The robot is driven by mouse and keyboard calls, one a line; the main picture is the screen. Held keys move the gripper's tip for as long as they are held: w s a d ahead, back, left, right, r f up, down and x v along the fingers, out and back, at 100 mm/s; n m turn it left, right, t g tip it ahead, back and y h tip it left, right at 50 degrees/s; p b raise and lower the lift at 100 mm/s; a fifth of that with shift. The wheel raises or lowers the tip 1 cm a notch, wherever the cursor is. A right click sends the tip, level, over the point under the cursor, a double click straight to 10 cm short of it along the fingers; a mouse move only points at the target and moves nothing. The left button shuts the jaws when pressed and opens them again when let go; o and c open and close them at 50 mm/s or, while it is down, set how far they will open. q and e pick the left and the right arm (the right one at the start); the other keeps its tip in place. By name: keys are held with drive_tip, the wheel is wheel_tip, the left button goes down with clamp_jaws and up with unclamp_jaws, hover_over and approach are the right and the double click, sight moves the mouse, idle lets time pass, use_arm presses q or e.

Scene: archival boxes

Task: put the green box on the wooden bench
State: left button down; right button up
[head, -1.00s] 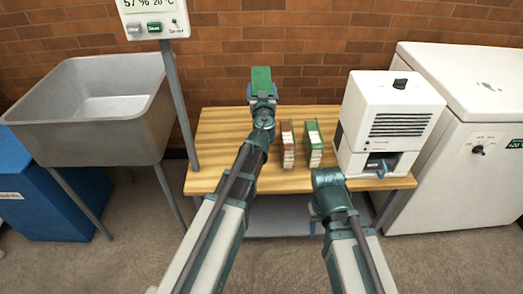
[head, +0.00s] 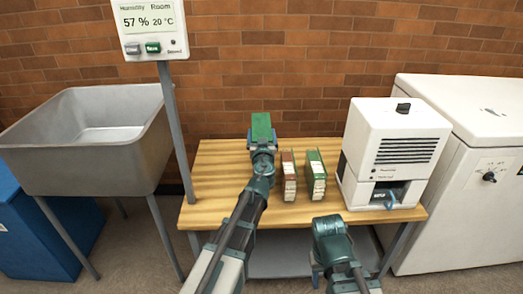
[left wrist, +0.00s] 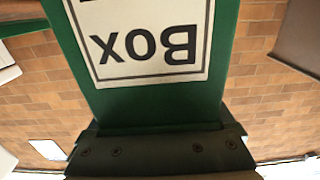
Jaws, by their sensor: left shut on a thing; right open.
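The green box (head: 261,127) is in my left gripper (head: 262,143), over the back part of the wooden bench (head: 222,175). In the left wrist view the green box (left wrist: 150,50) fills the middle, with a white label reading "Box" upside down. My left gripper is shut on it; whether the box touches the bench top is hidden. My right gripper (head: 328,226) is at the bench's front edge, its fingers mostly hidden by its own wrist; it is open and holds nothing visible.
A red box (head: 288,170) and another green box (head: 316,172) stand side by side on the bench, right of my left gripper. A white machine (head: 395,150) stands at the bench's right end. A metal sink (head: 95,140) and a post-mounted display (head: 150,28) are left. The bench's left part is clear.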

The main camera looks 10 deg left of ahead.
use_arm(q)
drive_tip(key=shift+f+b, duration=1.75)
drive_tip(key=shift+b, duration=0.1)
drive_tip(key=shift+f, duration=0.2)
unclamp_jaws()
drive_tip(key=shift+r, duration=0.15)
drive_tip(key=v, duration=1.2)
